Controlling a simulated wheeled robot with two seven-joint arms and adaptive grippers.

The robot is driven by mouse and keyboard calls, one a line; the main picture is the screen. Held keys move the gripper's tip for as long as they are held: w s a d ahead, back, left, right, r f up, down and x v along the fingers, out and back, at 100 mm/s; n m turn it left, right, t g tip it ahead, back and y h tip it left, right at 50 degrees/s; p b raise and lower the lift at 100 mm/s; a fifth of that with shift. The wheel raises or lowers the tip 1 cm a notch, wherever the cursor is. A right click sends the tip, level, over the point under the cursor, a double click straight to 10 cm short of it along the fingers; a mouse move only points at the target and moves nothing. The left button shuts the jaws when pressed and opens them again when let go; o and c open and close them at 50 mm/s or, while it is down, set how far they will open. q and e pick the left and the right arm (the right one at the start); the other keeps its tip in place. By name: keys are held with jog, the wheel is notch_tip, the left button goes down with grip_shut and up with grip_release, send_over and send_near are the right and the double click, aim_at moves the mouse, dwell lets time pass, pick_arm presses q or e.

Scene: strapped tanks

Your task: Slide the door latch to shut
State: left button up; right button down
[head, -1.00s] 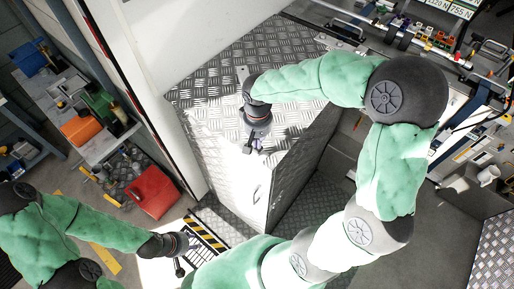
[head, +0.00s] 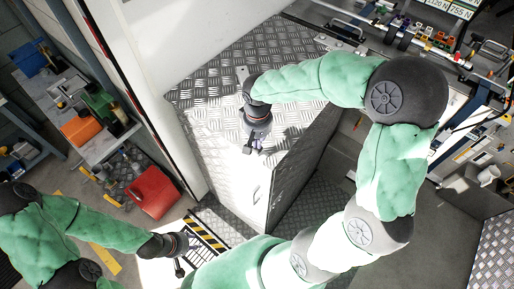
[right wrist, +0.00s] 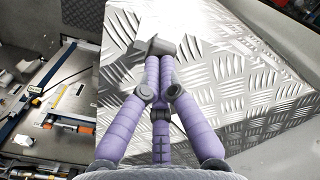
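My right gripper (head: 254,147) is low over the diamond-plate top of a metal cabinet (head: 215,100), close to its front edge. In the right wrist view its purple fingers (right wrist: 158,62) converge and look shut together. A small dark grey block (right wrist: 153,46) shows at the fingertips; I cannot tell whether it is a latch part or a fingertip. A small flat metal piece (head: 242,74) stands on the cabinet top behind the right wrist. No door latch can be made out clearly. My left gripper (head: 182,262) is at lower left, away from the cabinet; its fingers are too small to read.
A white wall panel (head: 150,60) rises beside the cabinet on the left. A red case (head: 152,191) lies on the floor, near a workbench with tools (head: 75,105). A rail with coloured fittings (head: 440,45) runs at upper right. A white mug (head: 487,175) stands at right.

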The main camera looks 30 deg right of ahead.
jog(key=shift+f+b, duration=1.2)
jog(key=shift+f, duration=0.3)
jog(key=shift+r, duration=0.1)
jog(key=shift+r+p, duration=1.8)
jog(key=shift+r, duration=0.7)
jog(key=shift+f, duration=0.1)
